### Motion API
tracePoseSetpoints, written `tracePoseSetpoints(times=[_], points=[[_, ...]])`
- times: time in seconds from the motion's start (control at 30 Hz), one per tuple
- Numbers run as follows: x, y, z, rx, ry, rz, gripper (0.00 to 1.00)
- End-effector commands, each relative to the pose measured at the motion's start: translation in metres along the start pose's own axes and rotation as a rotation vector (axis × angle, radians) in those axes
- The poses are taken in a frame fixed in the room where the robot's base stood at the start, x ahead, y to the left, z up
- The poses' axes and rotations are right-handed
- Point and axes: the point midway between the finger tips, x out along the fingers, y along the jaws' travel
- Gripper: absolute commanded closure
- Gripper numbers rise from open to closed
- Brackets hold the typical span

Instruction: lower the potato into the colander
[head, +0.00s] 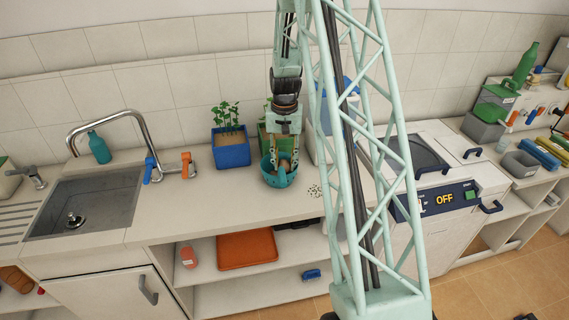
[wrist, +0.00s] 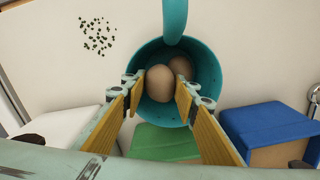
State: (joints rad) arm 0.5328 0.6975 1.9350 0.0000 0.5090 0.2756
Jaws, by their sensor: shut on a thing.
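The teal colander (head: 279,180) stands on the counter in front of the potted plants, and its open inside shows in the wrist view (wrist: 205,95). My gripper (head: 285,155) reaches down over it from above. In the wrist view my gripper's yellow-padded fingers (wrist: 160,92) are shut on a tan potato (wrist: 159,80), which is over or within the colander's opening. A second roundish tan item (wrist: 181,65), like another potato, is in the colander beside it. Whether the held potato touches the colander's bottom cannot be told.
A blue planter (head: 232,153) and a green planter (head: 264,149) stand close behind the colander. The sink (head: 85,205) and tap are to the left. Dark specks (head: 314,190) lie on the counter at right. A machine reading OFF (head: 445,199) stands further right.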

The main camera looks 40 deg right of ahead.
Motion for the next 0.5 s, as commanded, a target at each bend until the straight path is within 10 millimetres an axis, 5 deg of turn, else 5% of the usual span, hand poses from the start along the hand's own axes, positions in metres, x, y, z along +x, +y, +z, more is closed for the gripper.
tracePoseSetpoints(times=[0.13, 0.17, 0.33, 0.5], points=[[-0.0001, 0.0000, 0.0000, 0.000, 0.000, 0.000, 0.83], [-0.0001, 0.0000, 0.0000, 0.000, 0.000, 0.000, 0.72], [-0.0001, 0.0001, 0.0000, 0.000, 0.000, 0.000, 0.57], [0.0000, 0.0001, 0.0001, 0.000, 0.000, 0.000, 0.57]])
